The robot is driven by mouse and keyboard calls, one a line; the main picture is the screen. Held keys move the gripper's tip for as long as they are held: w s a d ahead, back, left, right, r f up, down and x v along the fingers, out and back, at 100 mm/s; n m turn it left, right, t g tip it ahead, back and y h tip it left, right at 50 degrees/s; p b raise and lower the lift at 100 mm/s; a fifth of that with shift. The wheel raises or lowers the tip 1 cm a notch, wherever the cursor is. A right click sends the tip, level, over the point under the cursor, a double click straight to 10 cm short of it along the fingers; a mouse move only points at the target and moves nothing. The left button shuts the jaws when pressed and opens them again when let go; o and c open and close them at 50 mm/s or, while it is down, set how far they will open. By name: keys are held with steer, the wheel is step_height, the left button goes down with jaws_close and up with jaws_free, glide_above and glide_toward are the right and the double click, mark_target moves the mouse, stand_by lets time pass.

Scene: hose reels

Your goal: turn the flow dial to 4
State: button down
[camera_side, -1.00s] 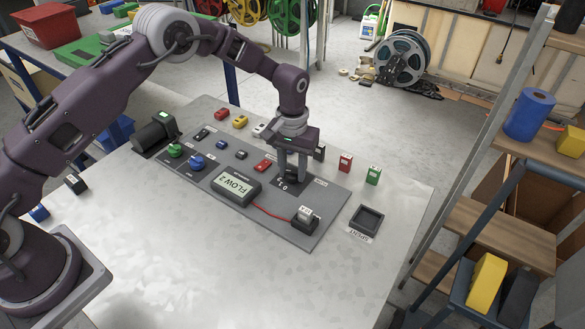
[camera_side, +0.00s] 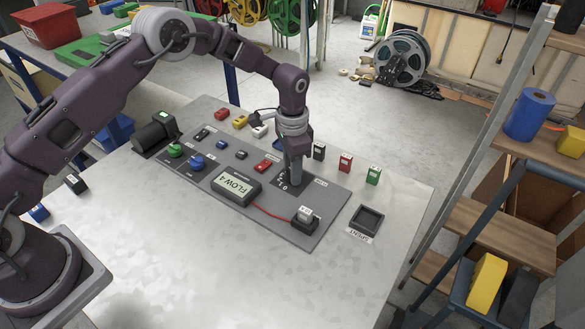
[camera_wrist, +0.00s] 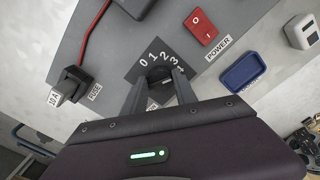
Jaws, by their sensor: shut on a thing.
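The flow dial (camera_wrist: 158,75) is a dark knob on a black plate with white numbers 0, 1, 2, 3 and a partly covered one, at the right part of the grey panel (camera_side: 318,217). My gripper (camera_side: 292,180) points down over the dial in the side view and is shut on it. In the wrist view my gripper's fingers (camera_wrist: 158,92) stand on either side of the knob. The display box (camera_side: 236,187) on the panel reads FLOW 4.
A red power switch (camera_side: 263,166), a fuse (camera_side: 306,214) with a red wire, and green (camera_side: 175,150) and blue (camera_side: 197,161) knobs are on the panel. Several small blocks, including a red one (camera_side: 345,162), line its far side. An empty spent tray (camera_side: 367,219) lies right. The front table is bare.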

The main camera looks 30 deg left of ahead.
steer(key=shift+r+m, duration=0.1)
steer(key=shift+m, duration=0.4)
steer(key=c, duration=1)
jaws_free()
steer(key=shift+o, duration=0.2)
step_height(320, 180, up, 7)
